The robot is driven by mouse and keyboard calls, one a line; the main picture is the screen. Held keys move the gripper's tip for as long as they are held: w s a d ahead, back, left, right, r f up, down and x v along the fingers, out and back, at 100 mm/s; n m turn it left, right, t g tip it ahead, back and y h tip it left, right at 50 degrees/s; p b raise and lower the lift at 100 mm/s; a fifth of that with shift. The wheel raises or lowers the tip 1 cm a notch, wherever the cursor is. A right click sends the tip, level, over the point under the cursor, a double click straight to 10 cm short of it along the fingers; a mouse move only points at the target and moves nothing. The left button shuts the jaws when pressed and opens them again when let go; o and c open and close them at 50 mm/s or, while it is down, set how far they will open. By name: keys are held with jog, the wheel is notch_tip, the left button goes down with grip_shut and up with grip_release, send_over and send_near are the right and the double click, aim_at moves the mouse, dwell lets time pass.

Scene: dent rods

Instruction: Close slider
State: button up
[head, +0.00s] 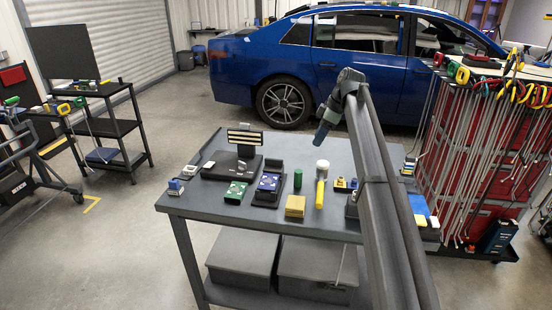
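No part is plainly marked as the slider, and I cannot tell which piece it is. On the grey workbench (330,222) a black device with an upright striped panel (245,137) stands on a dark flat base (215,172) at the back left. A dark tray (283,192) holding a blue patterned piece (269,183) lies to its right. My gripper (321,135) hangs above the back of the bench, pointing down and left, apart from these things. Its fingers are too small and dark to show whether they are open or shut.
A green patterned box (235,192), a yellow block (295,206), a green cylinder (298,177) and a yellow tube with a white top (320,190) stand on the bench. A blue car (340,65) is behind. A red rack of rods (480,150) stands right.

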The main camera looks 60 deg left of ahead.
send_near(275, 160)
notch_tip(275, 160, up, 4)
jog(key=w, duration=0.1)
jog(key=shift+n, duration=0.4)
jog(key=x, duration=1.3)
jog(key=shift+w+d+f, duration=0.1)
jog(key=shift+d+f, duration=0.1)
jog(key=shift+d, duration=0.05)
grip_shut()
